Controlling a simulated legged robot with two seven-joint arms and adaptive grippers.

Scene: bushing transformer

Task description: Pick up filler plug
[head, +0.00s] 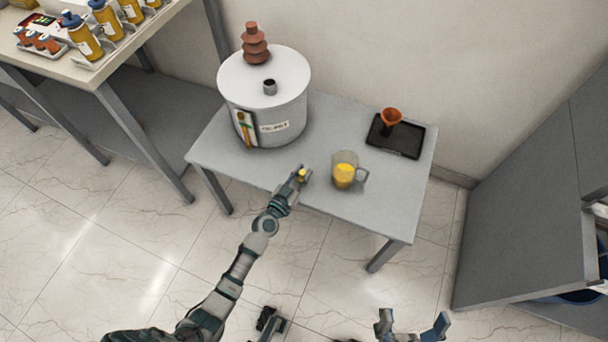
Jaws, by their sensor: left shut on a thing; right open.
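The white cylindrical transformer (235,95) stands on the grey table, with a short open grey port (270,87) on its lid and a brown ribbed bushing (256,45) behind it. My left gripper (301,177) is at the table's front edge, to the right of and below the transformer. It is shut on a small yellow thing (302,173), which looks like the filler plug; the fingers hide part of it. My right gripper (411,325) is open and empty at the bottom of the view, in front of the table.
A clear jug (344,170) with yellow liquid stands right of my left gripper on the table (385,210). Several yellow bottles (82,36) stand on the left bench. A grey cabinet (525,190) is at right.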

